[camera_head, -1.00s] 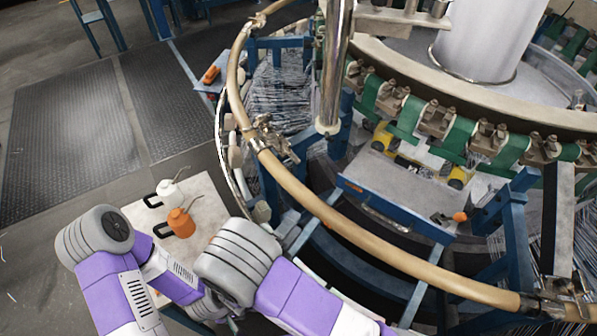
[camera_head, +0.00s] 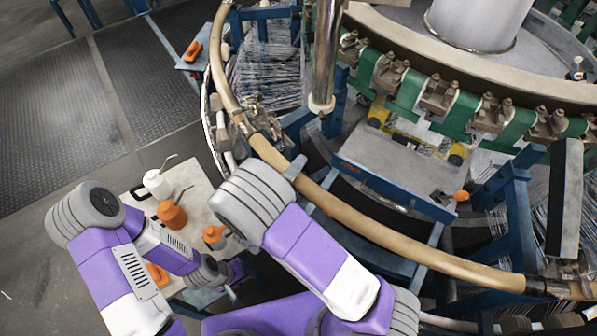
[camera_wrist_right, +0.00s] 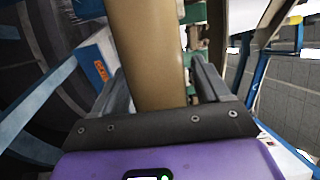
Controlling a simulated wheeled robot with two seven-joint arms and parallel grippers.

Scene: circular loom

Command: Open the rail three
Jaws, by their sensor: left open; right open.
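A tan curved rail (camera_head: 385,235) runs around the front of the loom, from a metal joint (camera_head: 258,122) at the upper left to another at the lower right. No number shows on it. My right gripper (camera_head: 297,166) is at the rail, near its left joint, and is mostly hidden behind my wrist. In the right wrist view, the rail (camera_wrist_right: 150,50) passes between the two spread fingers of the open right gripper (camera_wrist_right: 162,85). I cannot tell whether they touch it. My left gripper (camera_head: 238,284) is low over the side table, apart from the rail and partly hidden.
The side table (camera_head: 205,205) holds a white oil can (camera_head: 157,184) and orange cans (camera_head: 172,214). A vertical metal post (camera_head: 325,60) stands behind the rail. Blue frame beams (camera_head: 395,190) lie inside the ring. Floor mats (camera_head: 60,120) at the left are clear.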

